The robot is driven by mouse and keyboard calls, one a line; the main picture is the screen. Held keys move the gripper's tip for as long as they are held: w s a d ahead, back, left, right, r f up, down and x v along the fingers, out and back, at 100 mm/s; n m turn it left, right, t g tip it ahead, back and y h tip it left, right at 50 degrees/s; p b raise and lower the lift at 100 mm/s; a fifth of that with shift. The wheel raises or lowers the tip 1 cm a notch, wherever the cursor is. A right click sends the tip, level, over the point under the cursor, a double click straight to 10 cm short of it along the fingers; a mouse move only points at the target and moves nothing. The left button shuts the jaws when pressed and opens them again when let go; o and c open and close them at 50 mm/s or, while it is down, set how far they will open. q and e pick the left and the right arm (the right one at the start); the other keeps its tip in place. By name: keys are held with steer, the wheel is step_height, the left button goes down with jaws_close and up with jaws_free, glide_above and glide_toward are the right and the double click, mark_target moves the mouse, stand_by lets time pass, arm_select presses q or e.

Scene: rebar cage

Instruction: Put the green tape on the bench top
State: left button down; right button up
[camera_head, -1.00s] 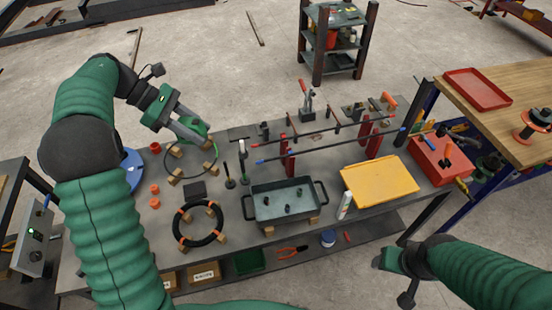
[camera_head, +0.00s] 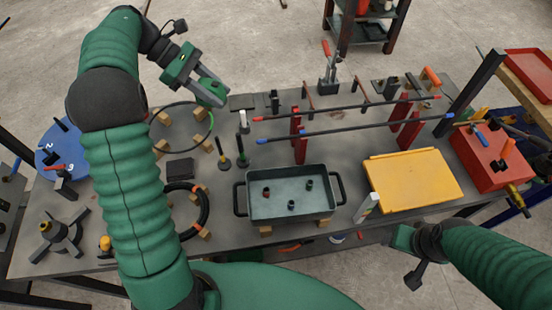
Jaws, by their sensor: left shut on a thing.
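The green tape (camera_head: 211,93) is between the fingertips of my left gripper (camera_head: 207,90), at the upper left in the head view. The fingers are shut on it and partly cover it. They hold it over the far edge of the grey bench top (camera_head: 345,155), just behind a thin dark ring; the height above the bench is hard to judge. My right gripper (camera_head: 405,238) is at the lower right, in front of the bench's near edge and apart from the objects. Its fingers do not show clearly.
The thin ring (camera_head: 181,131) rests on wooden blocks. A thicker black ring (camera_head: 205,210), partly behind my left arm, a grey tray (camera_head: 290,205) and a yellow panel (camera_head: 415,180) lie nearer. Two bars (camera_head: 345,112) span red stands. A red box (camera_head: 490,160) stands right.

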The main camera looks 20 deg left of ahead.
arm_select(q)
steer(key=b, duration=0.4)
glide_above(231, 153)
step_height(231, 153, down, 6)
step_height(231, 153, down, 18)
steer(key=shift+d+r+b, duration=0.1)
steer(key=shift+r+b, duration=0.1)
steer(key=shift+b, duration=0.65)
steer(key=shift+d+f, duration=0.1)
steer(key=shift+d, duration=0.05)
steer(key=c, duration=1.3)
jaws_free()
steer(key=shift+o, duration=0.2)
arm_select(e)
steer(key=s+x, duration=0.1)
steer(key=x, duration=0.6)
steer(key=shift+f, duration=0.5)
arm_select(q)
steer(key=shift+a, duration=0.25)
arm_select(e)
steer(key=shift+a, duration=0.2)
